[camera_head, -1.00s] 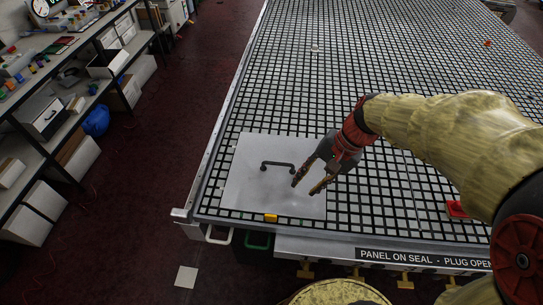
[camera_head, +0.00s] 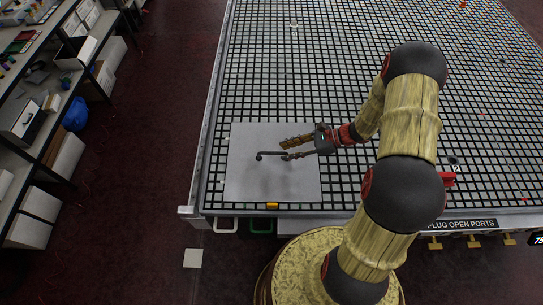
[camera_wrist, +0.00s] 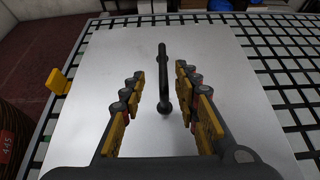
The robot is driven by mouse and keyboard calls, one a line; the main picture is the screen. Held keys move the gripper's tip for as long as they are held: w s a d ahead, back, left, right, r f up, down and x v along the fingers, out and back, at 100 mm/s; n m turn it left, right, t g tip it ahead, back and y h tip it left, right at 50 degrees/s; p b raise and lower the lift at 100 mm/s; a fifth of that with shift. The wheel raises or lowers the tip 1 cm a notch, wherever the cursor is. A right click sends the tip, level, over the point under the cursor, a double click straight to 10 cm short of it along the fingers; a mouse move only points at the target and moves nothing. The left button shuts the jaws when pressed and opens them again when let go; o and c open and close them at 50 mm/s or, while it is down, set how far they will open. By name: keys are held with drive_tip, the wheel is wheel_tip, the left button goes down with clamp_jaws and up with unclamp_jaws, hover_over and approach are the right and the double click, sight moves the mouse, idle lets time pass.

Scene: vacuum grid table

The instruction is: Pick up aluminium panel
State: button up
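The aluminium panel (camera_head: 290,185) is a flat, light grey sheet lying on the near left corner of the grid table. A dark bar handle (camera_head: 270,155) stands on its middle. My gripper (camera_head: 283,149) is over the panel from the right, with its fingers pointing left along the handle. In the wrist view the gripper (camera_wrist: 160,95) is open, with yellow-padded fingers on either side of the handle (camera_wrist: 163,75) and a gap on both sides. The panel (camera_wrist: 110,60) fills most of that view.
The black grid table (camera_head: 350,85) extends far back and right, mostly bare. A yellow block (camera_head: 272,205) sits at the panel's near edge. A red piece (camera_head: 447,179) lies to the right of my arm. Shelves (camera_head: 45,120) stand across the floor at left.

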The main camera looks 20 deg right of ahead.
sight(273, 153)
drive_tip(key=x, duration=0.6)
drive_tip(key=shift+w+a, duration=0.2)
drive_tip(key=shift+w, duration=0.2)
drive_tip(key=shift+c, duration=0.8)
clamp_jaws()
drive_tip(key=shift+r, duration=0.1)
